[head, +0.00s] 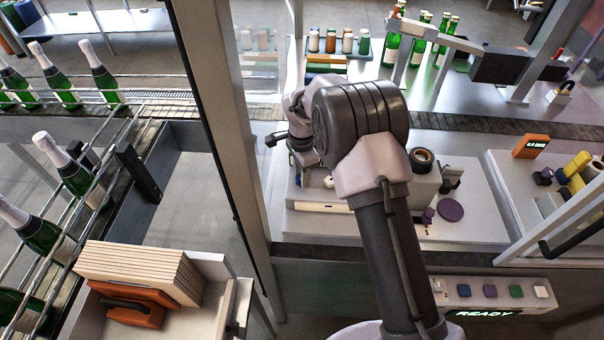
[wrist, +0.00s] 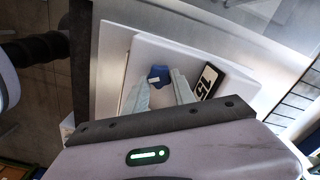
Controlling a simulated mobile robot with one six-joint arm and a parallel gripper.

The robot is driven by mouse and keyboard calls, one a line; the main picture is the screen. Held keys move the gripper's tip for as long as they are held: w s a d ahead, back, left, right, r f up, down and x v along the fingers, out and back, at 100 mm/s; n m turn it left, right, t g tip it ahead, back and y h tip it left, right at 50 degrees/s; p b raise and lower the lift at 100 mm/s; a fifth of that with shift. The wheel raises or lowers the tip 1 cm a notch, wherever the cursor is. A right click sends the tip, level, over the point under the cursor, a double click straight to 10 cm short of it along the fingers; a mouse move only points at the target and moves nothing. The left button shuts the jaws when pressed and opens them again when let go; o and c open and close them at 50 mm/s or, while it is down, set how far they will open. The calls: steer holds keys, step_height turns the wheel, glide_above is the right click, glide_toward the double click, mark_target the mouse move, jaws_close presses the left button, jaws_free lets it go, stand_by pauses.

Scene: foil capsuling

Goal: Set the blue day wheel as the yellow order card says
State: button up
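The blue day wheel (wrist: 158,74) shows in the wrist view as a small lobed knob on a white surface. My gripper (wrist: 160,80) is open, with its two pale fingers apart and the blue wheel between them near the tips. I cannot tell whether either finger touches it. A white plate with a black border and dark digits, apparently 15 (wrist: 207,81), lies just right of the fingers. In the head view my arm covers the wheel and the gripper. I cannot make out the yellow order card in either view.
In the head view a purple disc (head: 450,210) and a dark roll (head: 421,160) are on the machine right of my arm. A button panel (head: 500,296) reading READY is in front. Green bottles (head: 440,45) stand behind. A frame post (head: 222,120) rises close on the left.

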jaws_close()
steer(key=n+b, duration=0.1)
steer(key=n, duration=0.3)
steer(key=shift+w+a+n, duration=0.1)
steer(key=shift+n, duration=0.3)
steer(key=n, duration=1)
steer(key=shift+a, duration=0.15)
steer(key=n+p, duration=0.1)
steer(key=n, duration=0.3)
steer(key=shift+a+n, duration=0.1)
steer(key=shift+n, duration=0.3)
